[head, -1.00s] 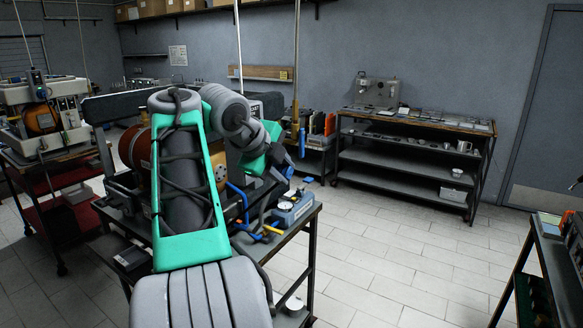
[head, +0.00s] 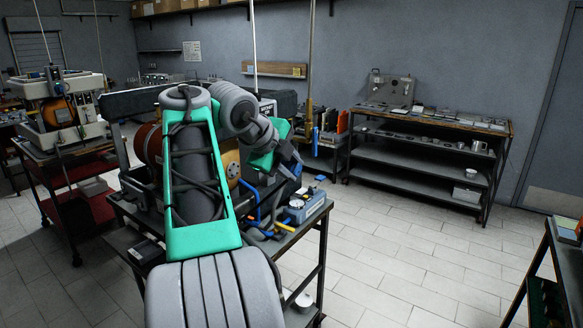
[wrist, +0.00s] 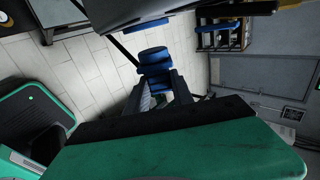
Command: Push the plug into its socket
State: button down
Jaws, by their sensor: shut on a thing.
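My gripper (wrist: 158,84) is shut on a blue, ribbed, rounded piece, which looks like the plug (wrist: 155,60), in the wrist view. In the head view my gripper (head: 285,163) is beside the right end of an open boiler (head: 150,146) with an orange-brown cylinder, and my arm covers part of the boiler. The plug cannot be made out clearly there. I cannot pick out the socket in either view. A grey surface (wrist: 120,12) lies close above the plug in the wrist view; I cannot tell whether they touch.
A blue-grey box with a gauge (head: 303,206) sits on the boiler's table, with blue and yellow-handled items beside it. A second machine (head: 58,108) stands on a red cart at left. A shelved bench (head: 430,130) stands at the back. The tiled floor (head: 380,240) is open at right.

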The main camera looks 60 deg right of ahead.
jog(key=shift+w+d+p, duration=0.15)
jog(key=shift+w+p, duration=0.2)
jog(key=shift+w, duration=0.4)
jog(key=shift+w+d+p, duration=0.1)
jog(key=shift+w+p, duration=0.2)
jog(key=shift+w, duration=0.45)
dwell(1.4)
dwell(0.9)
jog(key=c, duration=1)
grip_release()
jog(key=shift+r, duration=0.1)
jog(key=p+v, duration=0.2)
jog(key=v, duration=0.3)
jog(key=shift+p, duration=0.4)
jog(key=shift+f, duration=0.25)
